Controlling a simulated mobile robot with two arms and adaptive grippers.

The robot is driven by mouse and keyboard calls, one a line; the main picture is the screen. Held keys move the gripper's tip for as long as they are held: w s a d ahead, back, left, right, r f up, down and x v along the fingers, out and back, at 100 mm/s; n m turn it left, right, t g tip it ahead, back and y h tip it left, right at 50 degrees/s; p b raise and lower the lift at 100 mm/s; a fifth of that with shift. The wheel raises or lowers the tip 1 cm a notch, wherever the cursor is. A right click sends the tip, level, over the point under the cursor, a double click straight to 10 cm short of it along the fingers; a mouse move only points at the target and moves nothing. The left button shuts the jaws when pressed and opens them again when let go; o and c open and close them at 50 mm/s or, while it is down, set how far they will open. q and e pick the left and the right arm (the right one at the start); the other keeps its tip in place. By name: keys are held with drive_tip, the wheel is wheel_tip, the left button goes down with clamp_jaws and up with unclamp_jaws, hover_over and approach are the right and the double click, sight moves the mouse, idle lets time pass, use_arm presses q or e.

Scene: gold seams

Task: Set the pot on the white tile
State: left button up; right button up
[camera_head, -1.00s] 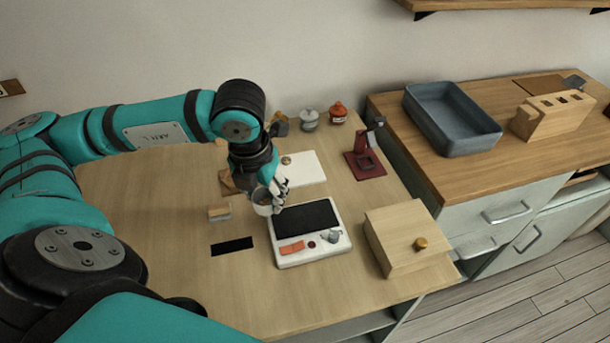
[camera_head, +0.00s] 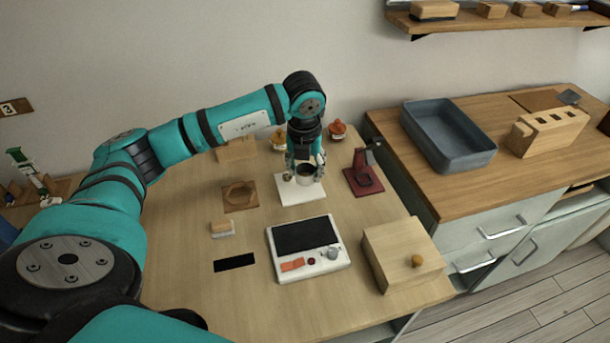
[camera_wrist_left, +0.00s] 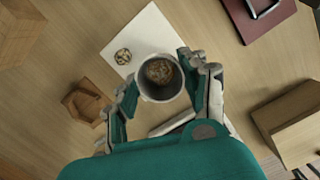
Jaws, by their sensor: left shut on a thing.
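My left gripper (camera_head: 306,174) is shut on a small pale grey pot (camera_head: 308,179), which is upright with its dark open mouth facing up. The pot is over the white tile (camera_head: 295,196) at the back middle of the table. I cannot tell whether its base touches the tile. In the left wrist view the pot (camera_wrist_left: 158,92) sits between the two fingers (camera_wrist_left: 160,85), with brown and gold showing inside. The tile (camera_wrist_left: 150,35) shows behind it. A small gold-patterned lid-like piece (camera_wrist_left: 122,57) lies on the tile beside the pot. My right gripper is not in view.
A red stand (camera_head: 365,183) is right of the tile. A wooden piece with a round recess (camera_head: 239,195) is to its left. A white tray with a dark panel (camera_head: 309,268) and a wooden box (camera_head: 398,258) are nearer. An orange-red jar (camera_head: 338,130) stands behind.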

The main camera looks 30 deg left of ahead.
sight(305, 179)
use_arm(q)
drive_tip(key=shift+f+p, duration=0.3)
drive_tip(key=shift+f, duration=1.45)
drive_tip(key=shift+f, duration=0.1)
drive_tip(key=o, duration=0.8)
wheel_tip(305, 179, up, 12)
drive_tip(key=s+b, duration=0.1)
drive_tip(key=shift+s+d, duration=0.35)
drive_tip(key=shift+d, duration=0.05)
